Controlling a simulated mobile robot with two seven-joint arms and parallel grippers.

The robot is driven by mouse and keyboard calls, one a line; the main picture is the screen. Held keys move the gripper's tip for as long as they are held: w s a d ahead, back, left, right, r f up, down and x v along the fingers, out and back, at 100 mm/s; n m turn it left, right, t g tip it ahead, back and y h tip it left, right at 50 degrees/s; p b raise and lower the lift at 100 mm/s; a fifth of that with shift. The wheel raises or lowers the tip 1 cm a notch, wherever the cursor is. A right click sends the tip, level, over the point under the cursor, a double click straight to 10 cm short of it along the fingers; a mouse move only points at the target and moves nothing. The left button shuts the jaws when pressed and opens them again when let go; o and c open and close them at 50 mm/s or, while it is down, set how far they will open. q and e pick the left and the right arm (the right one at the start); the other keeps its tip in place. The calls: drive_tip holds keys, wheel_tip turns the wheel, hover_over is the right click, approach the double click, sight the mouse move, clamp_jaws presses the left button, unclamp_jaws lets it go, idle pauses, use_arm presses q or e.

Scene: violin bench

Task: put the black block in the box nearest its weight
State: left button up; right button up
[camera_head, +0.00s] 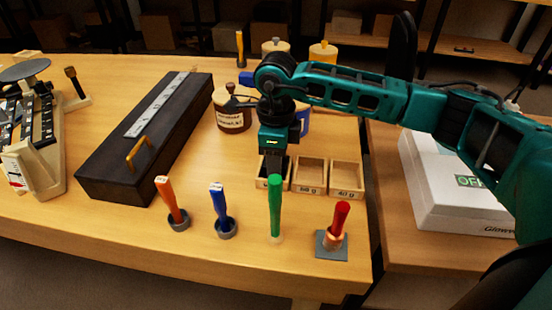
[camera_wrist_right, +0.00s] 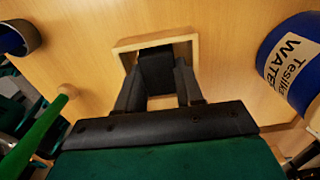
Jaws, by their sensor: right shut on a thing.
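My right gripper (camera_head: 273,160) points down at the leftmost of three small wooden boxes. In the right wrist view its fingers (camera_wrist_right: 157,88) are shut on the black block (camera_wrist_right: 157,70), within the outline of that box (camera_wrist_right: 124,46). I cannot tell whether the block touches the box floor. In the head view the gripper and a green handle hide the block and part of the leftmost box (camera_head: 262,183), including its label. The middle box (camera_head: 309,189) seems to read 50 g and the right box (camera_head: 347,193) reads 40 g. My left gripper is not in view.
A green-handled tool (camera_head: 275,205) stands before the boxes, with red (camera_head: 341,215), blue (camera_head: 218,200) and orange (camera_head: 167,195) ones nearby. A labelled jar (camera_head: 232,118) and a blue container (camera_wrist_right: 293,62) stand behind. A long dark case (camera_head: 110,170) and a balance (camera_head: 40,125) lie left.

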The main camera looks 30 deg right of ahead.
drive_tip(key=o, duration=0.9)
drive_tip(key=shift+c, duration=0.2)
drive_tip(key=shift+r, duration=0.45)
use_arm(q)
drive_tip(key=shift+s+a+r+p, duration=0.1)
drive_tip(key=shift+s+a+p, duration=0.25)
drive_tip(key=shift+p, duration=0.45)
use_arm(e)
wheel_tip(320, 180, up, 11)
drive_tip(key=shift+r, duration=0.2)
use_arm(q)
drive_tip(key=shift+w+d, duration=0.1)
